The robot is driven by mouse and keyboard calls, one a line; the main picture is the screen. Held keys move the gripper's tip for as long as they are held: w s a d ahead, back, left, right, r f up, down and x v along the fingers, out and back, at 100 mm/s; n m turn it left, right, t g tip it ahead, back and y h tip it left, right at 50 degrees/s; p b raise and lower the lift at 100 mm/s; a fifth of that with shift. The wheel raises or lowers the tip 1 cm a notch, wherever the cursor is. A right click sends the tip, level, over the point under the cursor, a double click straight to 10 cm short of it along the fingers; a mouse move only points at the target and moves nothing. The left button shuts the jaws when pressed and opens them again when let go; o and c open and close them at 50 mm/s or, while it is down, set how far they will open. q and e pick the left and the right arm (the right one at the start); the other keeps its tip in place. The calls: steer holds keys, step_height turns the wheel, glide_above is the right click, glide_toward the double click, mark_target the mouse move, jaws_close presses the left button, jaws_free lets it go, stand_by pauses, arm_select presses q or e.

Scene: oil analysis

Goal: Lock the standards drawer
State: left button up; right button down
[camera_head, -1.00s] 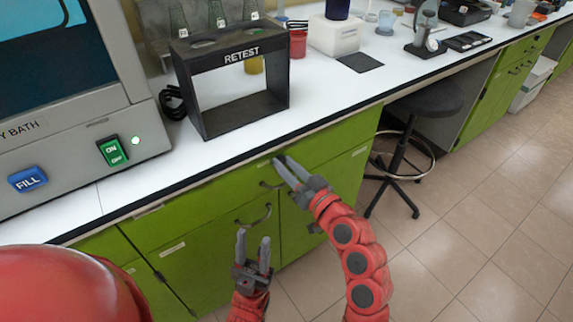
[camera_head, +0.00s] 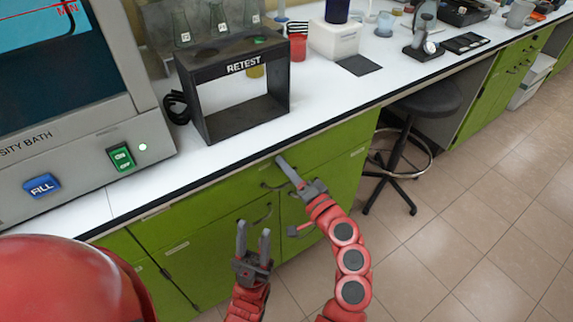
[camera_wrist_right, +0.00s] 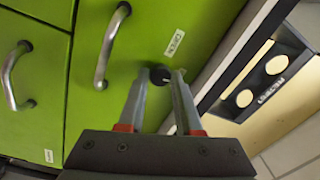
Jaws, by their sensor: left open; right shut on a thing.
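The drawer (camera_head: 335,143) is a green front just under the counter edge and looks closed. In the right wrist view its front (camera_wrist_right: 205,25) carries a small white label, too blurred to read surely, and a curved metal handle (camera_wrist_right: 104,45). A small round black lock knob (camera_wrist_right: 160,75) sits on the front between my right fingertips. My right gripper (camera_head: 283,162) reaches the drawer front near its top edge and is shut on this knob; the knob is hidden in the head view. My left gripper (camera_head: 253,236) is open and empty, in front of the lower cabinet door.
A lower green door (camera_head: 205,262) with a curved handle is below. On the white counter stand a black RETEST rack (camera_head: 205,105) and a grey bath unit (camera_head: 75,150) with FILL and ON/OFF buttons. A black stool (camera_head: 425,100) stands right of the cabinet.

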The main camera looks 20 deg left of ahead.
steer(key=shift+m+p, duration=0.3)
steer(key=shift+m, duration=0.5)
steer(key=c, duration=0.6)
jaws_free()
steer(key=v, duration=1.7)
steer(key=shift+s+d+f, duration=0.1)
steer(key=shift+d, duration=0.15)
steer(key=shift+f, duration=0.1)
